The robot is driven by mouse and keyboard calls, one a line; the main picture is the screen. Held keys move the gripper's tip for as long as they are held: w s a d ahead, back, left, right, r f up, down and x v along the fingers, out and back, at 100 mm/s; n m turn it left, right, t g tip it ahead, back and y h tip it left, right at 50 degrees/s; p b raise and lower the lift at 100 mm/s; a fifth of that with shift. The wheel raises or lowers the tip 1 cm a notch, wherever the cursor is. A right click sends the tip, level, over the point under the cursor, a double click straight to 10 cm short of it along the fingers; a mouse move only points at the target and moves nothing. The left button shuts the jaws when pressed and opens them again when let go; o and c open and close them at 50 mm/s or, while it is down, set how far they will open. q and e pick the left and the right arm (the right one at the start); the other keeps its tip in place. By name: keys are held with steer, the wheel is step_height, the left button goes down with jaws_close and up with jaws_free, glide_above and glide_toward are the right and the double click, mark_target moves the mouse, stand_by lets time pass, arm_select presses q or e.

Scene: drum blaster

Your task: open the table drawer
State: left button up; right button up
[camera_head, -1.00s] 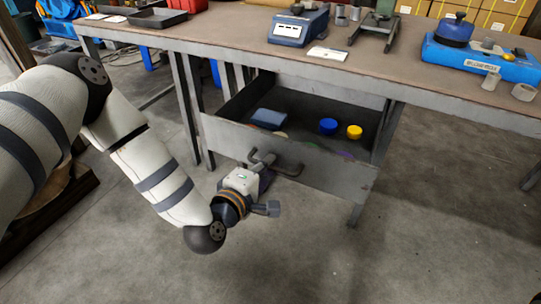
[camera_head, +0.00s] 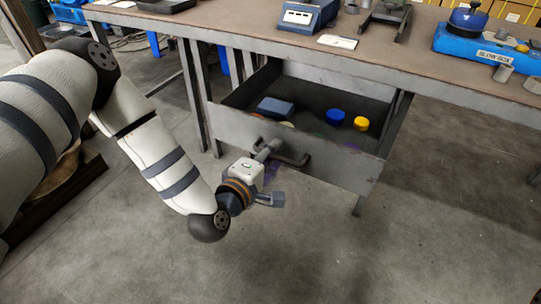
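The grey metal table (camera_head: 420,76) has its drawer (camera_head: 235,123) pulled well out, with the inside visible. A dark bar handle (camera_head: 297,162) sits on the drawer front. My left gripper (camera_head: 272,174) is at the handle's left part, below and in front of the drawer front. Its fingers look spread: one lies up across the handle's left end, the other lies lower and clear of it. Whether the upper finger touches the handle is not clear. The handle's left end is partly hidden by that finger. My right gripper is out of view.
In the drawer lie a blue box (camera_head: 275,107), a blue round piece (camera_head: 335,116) and a yellow one (camera_head: 361,123). A blue scale (camera_head: 308,14) and a blue device (camera_head: 485,42) stand on the tabletop. The floor (camera_head: 330,250) in front is clear.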

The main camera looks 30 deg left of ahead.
arm_select(q)
steer(key=v, duration=1.2)
